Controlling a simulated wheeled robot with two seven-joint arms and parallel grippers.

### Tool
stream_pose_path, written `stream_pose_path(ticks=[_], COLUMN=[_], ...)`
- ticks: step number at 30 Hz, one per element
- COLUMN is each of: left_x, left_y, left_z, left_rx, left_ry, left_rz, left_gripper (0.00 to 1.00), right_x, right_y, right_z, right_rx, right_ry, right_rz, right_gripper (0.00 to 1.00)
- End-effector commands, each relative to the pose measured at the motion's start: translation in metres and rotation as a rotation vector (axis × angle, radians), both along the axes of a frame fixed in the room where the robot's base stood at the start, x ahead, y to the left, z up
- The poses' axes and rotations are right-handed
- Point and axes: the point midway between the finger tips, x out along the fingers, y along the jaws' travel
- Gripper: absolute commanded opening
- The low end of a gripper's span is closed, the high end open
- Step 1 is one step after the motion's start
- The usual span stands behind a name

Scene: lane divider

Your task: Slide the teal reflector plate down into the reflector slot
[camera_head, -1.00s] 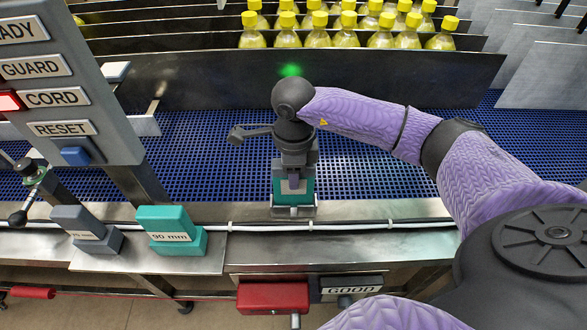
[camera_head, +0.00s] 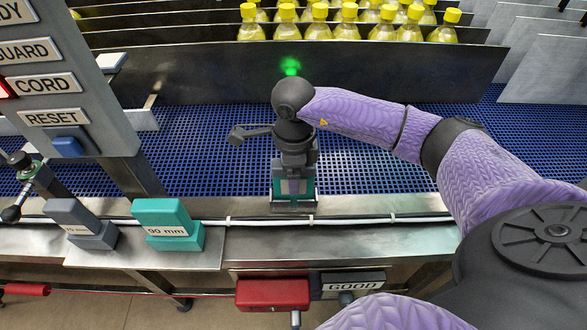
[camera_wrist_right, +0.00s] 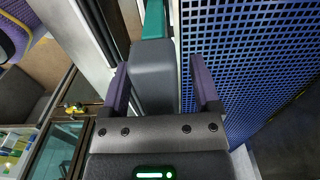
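The teal reflector plate (camera_head: 309,187) stands upright at the metal rail along the near edge of the blue conveyor, its lower end at a small metal bracket (camera_head: 293,206). My right gripper (camera_head: 293,188) points down over it and covers much of it. In the right wrist view, the gripper's two fingers (camera_wrist_right: 162,85) stand on either side of a grey block (camera_wrist_right: 153,78), with teal (camera_wrist_right: 155,25) beyond it. Whether the plate's lower edge is inside a slot is hidden. My left gripper is not in view.
A grey block (camera_head: 78,225) and a teal 90 mm block (camera_head: 168,225) sit on a metal shelf at left. A control panel (camera_head: 70,80) stands at left. Yellow-capped bottles (camera_head: 345,25) stand behind a dark divider (camera_head: 400,75). The blue belt (camera_head: 210,155) is clear around the gripper.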

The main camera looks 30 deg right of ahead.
Motion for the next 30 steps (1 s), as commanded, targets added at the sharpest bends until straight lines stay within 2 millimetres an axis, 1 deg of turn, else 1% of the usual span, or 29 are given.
stream_pose_path(ticks=[8,9,11,15,19,21,24,30], left_x=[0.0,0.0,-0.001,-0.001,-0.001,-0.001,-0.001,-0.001], left_y=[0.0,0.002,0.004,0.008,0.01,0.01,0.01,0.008], left_z=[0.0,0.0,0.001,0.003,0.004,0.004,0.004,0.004], left_rx=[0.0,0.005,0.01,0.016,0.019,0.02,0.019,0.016], left_ry=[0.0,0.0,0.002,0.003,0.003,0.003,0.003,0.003], left_rz=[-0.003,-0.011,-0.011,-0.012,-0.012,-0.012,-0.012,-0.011], left_gripper=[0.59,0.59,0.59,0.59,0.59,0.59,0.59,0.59], right_x=[0.0,0.0,0.001,0.001,0.001,0.001,0.0,0.0], right_y=[0.0,0.0,0.0,0.0,0.0,0.0,0.0,0.0], right_z=[0.0,0.003,0.017,0.056,0.084,0.093,0.099,0.099], right_rx=[0.0,0.0,0.0,0.0,0.0,0.001,-0.001,0.0], right_ry=[0.0,-0.001,-0.004,-0.006,-0.004,-0.003,-0.001,0.0], right_rz=[0.0,0.0,0.001,0.001,0.0,0.0,0.001,0.0], right_gripper=[0.82,0.82,0.82,0.82,0.82,0.82,0.82,0.82])
